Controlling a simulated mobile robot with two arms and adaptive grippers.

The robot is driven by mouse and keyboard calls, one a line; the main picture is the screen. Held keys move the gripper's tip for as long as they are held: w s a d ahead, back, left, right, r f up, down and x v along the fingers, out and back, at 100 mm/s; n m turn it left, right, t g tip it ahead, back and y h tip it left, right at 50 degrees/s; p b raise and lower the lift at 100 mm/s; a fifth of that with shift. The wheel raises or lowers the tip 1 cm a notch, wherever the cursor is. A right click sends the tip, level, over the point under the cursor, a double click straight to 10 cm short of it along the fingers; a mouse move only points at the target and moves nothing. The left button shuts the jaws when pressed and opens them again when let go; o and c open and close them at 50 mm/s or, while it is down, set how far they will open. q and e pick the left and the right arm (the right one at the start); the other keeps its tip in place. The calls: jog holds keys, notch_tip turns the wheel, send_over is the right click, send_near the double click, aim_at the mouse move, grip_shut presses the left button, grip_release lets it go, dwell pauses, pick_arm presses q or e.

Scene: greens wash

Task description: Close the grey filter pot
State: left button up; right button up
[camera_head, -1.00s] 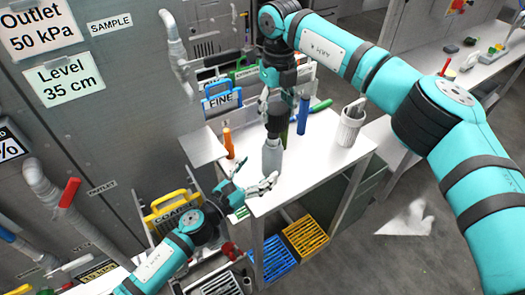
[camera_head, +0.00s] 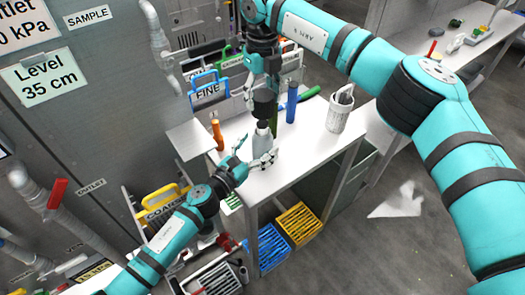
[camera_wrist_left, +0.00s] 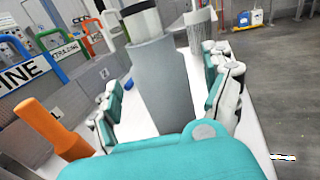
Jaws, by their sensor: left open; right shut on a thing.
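The grey filter pot (camera_head: 262,145) stands upright on the white table; it is the large grey cylinder in the left wrist view (camera_wrist_left: 168,85). My left gripper (camera_head: 254,155) is open, with its fingers on either side of the pot; the left wrist view shows gaps beside them. My right gripper (camera_head: 263,84) is above the pot, shut on a dark thing (camera_head: 265,106) that looks like the lid. I cannot tell whether the lid touches the pot.
An orange bottle (camera_head: 217,135) stands left of the pot, a blue one (camera_head: 291,105) to the right. A white ribbed container (camera_head: 339,113) holds utensils farther right. Labelled frames, including the blue-handled FINE one (camera_head: 209,91), stand behind. The table's front right is clear.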

pick_arm(q)
jog(key=shift+x, duration=1.1)
grip_shut()
pick_arm(e)
jog(key=shift+f, duration=2.45)
